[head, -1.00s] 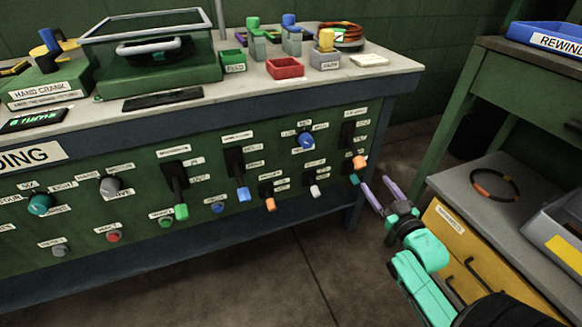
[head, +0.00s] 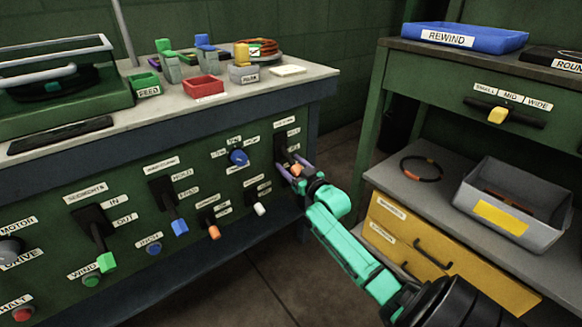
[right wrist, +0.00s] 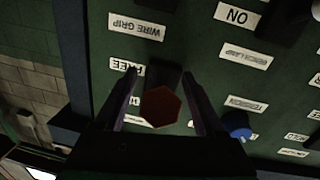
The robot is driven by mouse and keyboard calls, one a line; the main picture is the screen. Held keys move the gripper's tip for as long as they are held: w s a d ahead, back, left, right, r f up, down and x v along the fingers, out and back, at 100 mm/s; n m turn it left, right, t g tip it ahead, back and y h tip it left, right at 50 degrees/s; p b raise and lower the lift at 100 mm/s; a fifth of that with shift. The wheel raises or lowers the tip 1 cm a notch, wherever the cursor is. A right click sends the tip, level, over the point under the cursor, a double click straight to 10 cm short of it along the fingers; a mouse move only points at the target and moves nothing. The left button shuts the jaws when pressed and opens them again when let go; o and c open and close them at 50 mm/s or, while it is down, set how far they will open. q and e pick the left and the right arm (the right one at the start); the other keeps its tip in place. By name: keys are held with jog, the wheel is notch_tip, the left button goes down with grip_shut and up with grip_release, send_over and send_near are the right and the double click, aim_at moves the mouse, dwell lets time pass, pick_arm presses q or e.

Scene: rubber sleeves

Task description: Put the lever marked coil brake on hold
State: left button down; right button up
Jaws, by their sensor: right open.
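A lever with an orange end (head: 296,170) sits at the panel's right end, in a dark slot (head: 281,148). In the right wrist view the lever end (right wrist: 160,106) shows as a dark red hexagon between the fingers (right wrist: 163,82), apparently with gaps on both sides. A plate reading FREE (right wrist: 124,66) is partly hidden by a finger. My left gripper is not in view.
On the panel to the left are a blue knob (head: 238,157), a white-ended lever (head: 260,209), an orange-ended lever (head: 214,232), a blue-ended lever (head: 180,227) and a green-ended lever (head: 106,262). A yellow drawer unit (head: 400,232) stands right of my arm.

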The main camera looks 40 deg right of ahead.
jog(key=shift+c, duration=0.4)
grip_shut()
jog(key=shift+f, duration=0.1)
dwell(0.8)
